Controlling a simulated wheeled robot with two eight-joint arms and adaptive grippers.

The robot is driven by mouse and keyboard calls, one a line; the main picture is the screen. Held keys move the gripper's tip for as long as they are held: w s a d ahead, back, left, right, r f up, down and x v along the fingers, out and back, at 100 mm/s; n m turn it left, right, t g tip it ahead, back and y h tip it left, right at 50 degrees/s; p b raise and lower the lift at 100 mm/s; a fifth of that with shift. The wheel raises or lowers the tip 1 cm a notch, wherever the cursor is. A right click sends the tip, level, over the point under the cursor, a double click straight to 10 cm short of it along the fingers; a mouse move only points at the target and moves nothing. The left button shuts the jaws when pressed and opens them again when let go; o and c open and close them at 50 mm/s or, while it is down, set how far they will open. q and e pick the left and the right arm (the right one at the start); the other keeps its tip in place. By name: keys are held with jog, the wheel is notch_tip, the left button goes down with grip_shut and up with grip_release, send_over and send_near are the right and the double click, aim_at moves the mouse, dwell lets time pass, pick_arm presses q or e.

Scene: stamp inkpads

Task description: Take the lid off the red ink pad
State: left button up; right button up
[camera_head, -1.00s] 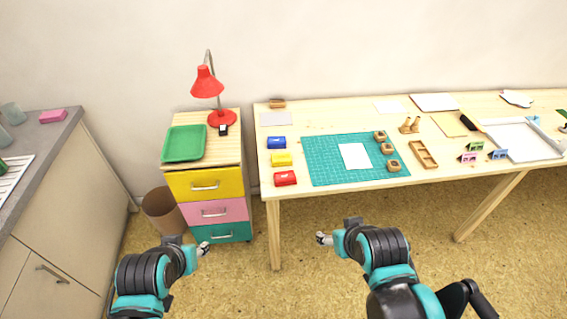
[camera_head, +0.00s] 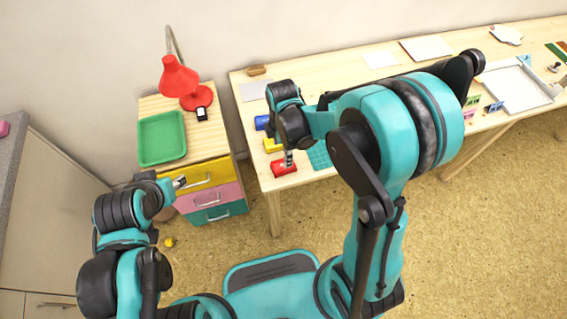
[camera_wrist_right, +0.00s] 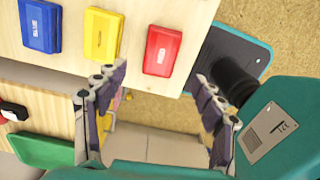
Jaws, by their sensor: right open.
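The red ink pad (camera_head: 284,169) sits near the front left corner of the table, its lid on. In the wrist view the red pad (camera_wrist_right: 162,50) shows whole, with a small white label. My right gripper (camera_head: 289,160) points down over it in the head view. In the wrist view my right gripper (camera_wrist_right: 161,73) has its fingers spread wide, with nothing between them, and the pad lies just beyond the fingertips. My left gripper (camera_head: 181,182) hangs by the drawer unit, too small to tell if open.
The yellow pad (camera_wrist_right: 105,34) and the blue pad (camera_wrist_right: 40,26) lie in a row beside the red one. The drawer unit left of the table carries a green tray (camera_head: 141,143) and a red lamp (camera_head: 179,77).

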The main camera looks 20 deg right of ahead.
aim_at(283, 162)
notch_tip(283, 162, down, 2)
jog(key=shift+w+f+b, duration=0.1)
jog(key=shift+f+b, duration=0.1)
jog(key=shift+b, duration=0.25)
notch_tip(283, 162, down, 5)
jog(key=b, duration=0.2)
jog(key=shift+d+b, duration=0.1)
jog(key=shift+b, duration=0.25)
jog(key=shift+r, duration=0.1)
jog(key=c, duration=0.9)
